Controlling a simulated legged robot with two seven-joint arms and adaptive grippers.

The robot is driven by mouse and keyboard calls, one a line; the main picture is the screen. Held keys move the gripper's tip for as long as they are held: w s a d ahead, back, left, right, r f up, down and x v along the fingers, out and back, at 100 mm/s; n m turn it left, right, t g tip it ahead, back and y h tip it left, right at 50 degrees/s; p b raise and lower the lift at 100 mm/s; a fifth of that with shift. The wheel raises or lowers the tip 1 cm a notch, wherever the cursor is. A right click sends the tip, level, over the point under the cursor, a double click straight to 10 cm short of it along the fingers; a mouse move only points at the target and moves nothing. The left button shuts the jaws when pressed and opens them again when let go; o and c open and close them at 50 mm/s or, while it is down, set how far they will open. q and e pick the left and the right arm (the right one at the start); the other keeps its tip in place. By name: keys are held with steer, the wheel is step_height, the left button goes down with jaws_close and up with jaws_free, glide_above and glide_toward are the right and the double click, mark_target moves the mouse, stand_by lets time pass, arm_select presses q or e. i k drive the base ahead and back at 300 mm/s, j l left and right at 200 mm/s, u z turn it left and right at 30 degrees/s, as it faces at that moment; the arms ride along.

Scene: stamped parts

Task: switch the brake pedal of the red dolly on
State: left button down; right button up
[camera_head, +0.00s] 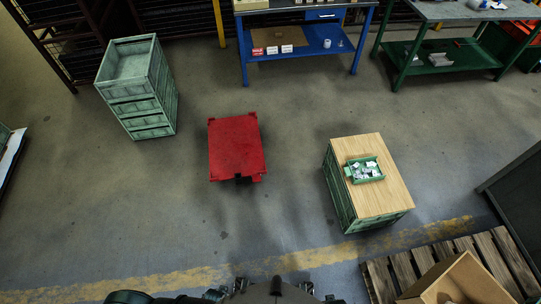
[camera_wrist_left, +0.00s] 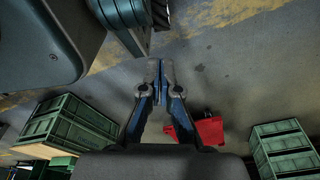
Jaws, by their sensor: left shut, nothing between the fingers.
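The red dolly (camera_head: 236,146) lies flat on the floor near the middle of the head view. Its brake pedal (camera_head: 243,180) is a small dark piece at the near edge, and I cannot tell its setting. In the left wrist view part of the red dolly (camera_wrist_left: 211,130) shows beyond my left gripper (camera_wrist_left: 160,64). The left gripper is shut and empty, its fingertips together, well apart from the dolly. My right gripper does not show in either view.
A stack of green crates (camera_head: 140,88) stands left of the dolly. A wooden-topped crate stack (camera_head: 395,190) with a small green bin (camera_head: 364,170) stands to the right. A pallet (camera_head: 405,268) lies near right. The floor in front of the dolly is clear.

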mark_target(256, 178)
steer(key=i+l, duration=0.25)
steer(key=i, duration=0.2)
steer(key=i+l, duration=0.25)
steer(key=i, duration=0.15)
steer(key=i+l, duration=0.25)
steer(key=i, duration=0.2)
